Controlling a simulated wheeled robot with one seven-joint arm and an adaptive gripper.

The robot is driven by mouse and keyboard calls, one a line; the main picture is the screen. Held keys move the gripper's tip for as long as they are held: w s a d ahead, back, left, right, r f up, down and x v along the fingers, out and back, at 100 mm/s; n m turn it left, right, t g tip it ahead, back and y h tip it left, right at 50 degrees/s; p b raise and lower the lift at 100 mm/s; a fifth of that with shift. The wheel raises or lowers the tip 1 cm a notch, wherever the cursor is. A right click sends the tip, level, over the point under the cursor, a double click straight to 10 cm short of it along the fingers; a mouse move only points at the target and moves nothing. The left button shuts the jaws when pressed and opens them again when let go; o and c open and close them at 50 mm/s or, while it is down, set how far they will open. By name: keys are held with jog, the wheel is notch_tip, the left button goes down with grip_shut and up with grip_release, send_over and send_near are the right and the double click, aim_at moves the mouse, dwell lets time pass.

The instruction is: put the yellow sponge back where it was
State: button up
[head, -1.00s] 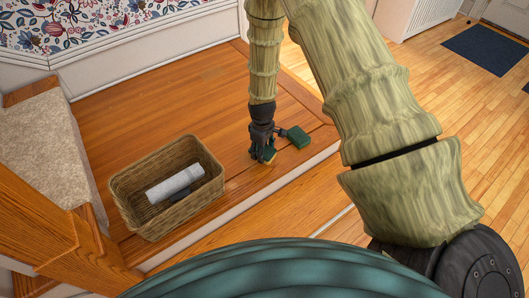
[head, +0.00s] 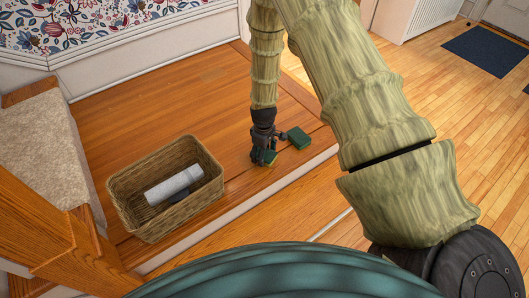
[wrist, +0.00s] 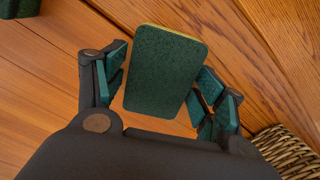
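A sponge with a dark green top and a thin yellow edge (wrist: 165,72) lies between the fingers of my gripper (wrist: 162,88) in the wrist view. A narrow strip of wood shows between it and the left finger; the right finger is very close to its edge, and I cannot tell if they touch. In the head view my gripper (head: 263,157) is low over the wooden landing, and that sponge (head: 270,159) shows partly beneath it. A second green-topped sponge (head: 299,138) lies just right of my gripper; its corner shows in the wrist view (wrist: 17,8).
A wicker basket (head: 133,214) holding a pale roll (head: 174,185) and a dark item stands left of my gripper. The landing's edge (head: 305,172) drops off toward the front right. Bare boards (head: 160,105) lie behind the basket. A wooden post stands at left.

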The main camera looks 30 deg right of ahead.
jog(key=shift+r, duration=0.1)
notch_tip(320, 180, up, 12)
jog(key=p, duration=0.2)
jog(key=shift+m, duration=0.8)
jog(key=s+a+f, duration=0.1)
jog(key=s+f, duration=0.1)
jog(key=s, duration=0.1)
jog(key=s+a+f, duration=0.1)
jog(key=s+f, duration=0.2)
jog(key=s+a+f, duration=0.1)
jog(key=s+f, duration=0.2)
jog(key=shift+s+f, duration=0.1)
jog(key=shift+s, duration=0.25)
jog(key=s+a+f+m, duration=0.1)
jog(key=s+a+f, duration=0.1)
jog(key=s, duration=0.6)
jog(key=s+a+f+m, duration=0.2)
jog(key=s, duration=0.7)
jog(key=s+a+f+m, duration=0.1)
jog(key=s+a+f, duration=0.1)
jog(key=s, duration=0.7)
jog(key=shift+s+f+m, duration=0.15)
jog(key=shift+f+m, duration=0.05)
jog(key=shift+m, duration=0.2)
jog(key=shift+a, duration=0.1)
notch_tip(320, 180, up, 20)
jog(key=p, duration=1.9)
jog(key=shift+f+p, duration=0.2)
jog(key=shift+p, duration=0.2)
